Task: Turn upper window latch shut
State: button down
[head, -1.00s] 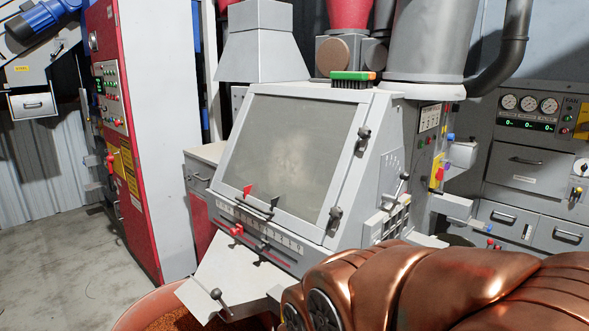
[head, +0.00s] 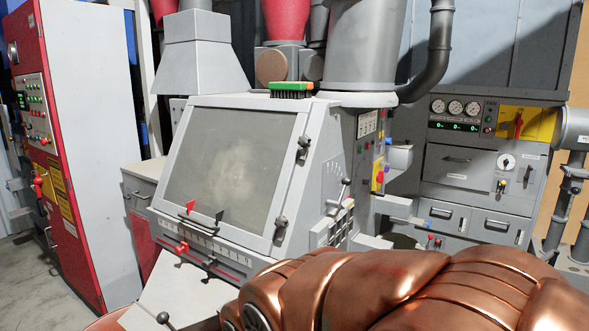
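The sloped window (head: 235,158) of the grey machine stands near the middle of the head view, in a pale frame. The upper window latch (head: 304,146) is a small dark knobbed piece on the frame's right side, near the top. A similar lower latch (head: 281,226) sits further down the same side. The upper latch is too small to tell clearly whether it is turned shut. My gripper is not in view, so its state and distance from the latch do not show. My copper-coloured arm fills the lower right foreground and hides the machine's lower right part.
A green-backed brush (head: 290,90) lies on top of the machine. A red-fronted cabinet (head: 75,200) stands at left. A grey panel with gauges (head: 455,107) stands at right. Red and black levers (head: 181,247) stick out below the window. Some floor shows at lower left.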

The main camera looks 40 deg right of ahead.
aim_at(304, 141)
jog(key=u, duration=0.05)
jog(key=k, duration=0.55)
jog(key=z, duration=0.55)
jog(key=i, duration=1.25)
jog(key=u, duration=0.55)
